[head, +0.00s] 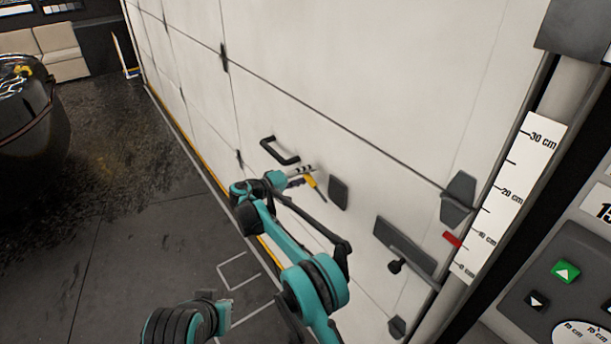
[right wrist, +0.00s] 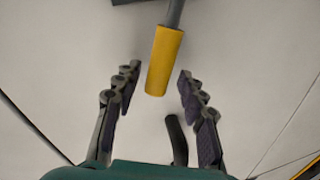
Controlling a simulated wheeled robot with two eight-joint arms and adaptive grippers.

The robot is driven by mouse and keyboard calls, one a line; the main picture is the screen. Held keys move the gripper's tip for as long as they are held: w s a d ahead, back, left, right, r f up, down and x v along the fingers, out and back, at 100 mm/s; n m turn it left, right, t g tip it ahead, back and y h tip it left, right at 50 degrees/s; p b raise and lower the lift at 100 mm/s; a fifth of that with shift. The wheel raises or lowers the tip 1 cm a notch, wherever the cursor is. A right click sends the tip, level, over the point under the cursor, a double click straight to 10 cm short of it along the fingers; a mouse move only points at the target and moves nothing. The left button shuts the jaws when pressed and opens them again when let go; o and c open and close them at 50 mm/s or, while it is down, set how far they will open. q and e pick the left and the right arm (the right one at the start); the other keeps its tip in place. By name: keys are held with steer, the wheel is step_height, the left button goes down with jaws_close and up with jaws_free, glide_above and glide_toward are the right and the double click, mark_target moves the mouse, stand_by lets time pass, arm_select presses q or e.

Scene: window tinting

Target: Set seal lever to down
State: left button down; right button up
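The seal lever shows as a yellow grip (head: 315,188) on the pale wall panel. In the right wrist view the yellow grip (right wrist: 164,62) sits on a grey shaft that runs up to the top edge, and its free end points down the picture. My right gripper (head: 298,178) is at the wall beside the lever. In the wrist view its fingers (right wrist: 157,80) are open, one on each side of the yellow grip, with gaps on both sides. No contact shows. My left gripper is not clearly seen.
A black pull handle (head: 279,151) is on the wall just beyond my right gripper. Dark plates (head: 338,193) (head: 404,247) stick out to the right. A centimetre scale (head: 515,190) and a panel with a green up-arrow button (head: 565,271) are at far right.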

steer(key=shift+s+r, duration=0.1)
steer(key=v, duration=1.2)
steer(key=s+d+r+g+y, duration=0.1)
steer(key=d+r, duration=0.2)
steer(key=d, duration=0.3)
steer(key=s+d+r+g+y, duration=0.1)
steer(key=d+r+y, duration=0.15)
steer(key=d, duration=0.35)
steer(key=s+d+r+g+y, duration=0.2)
steer(key=s+d+y, duration=0.1)
steer(key=s+d, duration=0.8)
steer(key=s+d+f+m+y, duration=0.1)
steer(key=s+f+y, duration=0.1)
steer(key=s, duration=0.6)
steer(key=s+d+f+m+y, duration=0.1)
steer(key=s+d+f, duration=0.1)
steer(key=s, duration=0.7)
steer(key=s+d+f+m+t+y, duration=0.1)
steer(key=s+f, duration=0.3)
steer(key=s, duration=0.5)
steer(key=shift+s+d+f+m+y, duration=0.15)
steer(key=shift+d+f+m+y, duration=0.25)
steer(key=shift+y, duration=0.45)
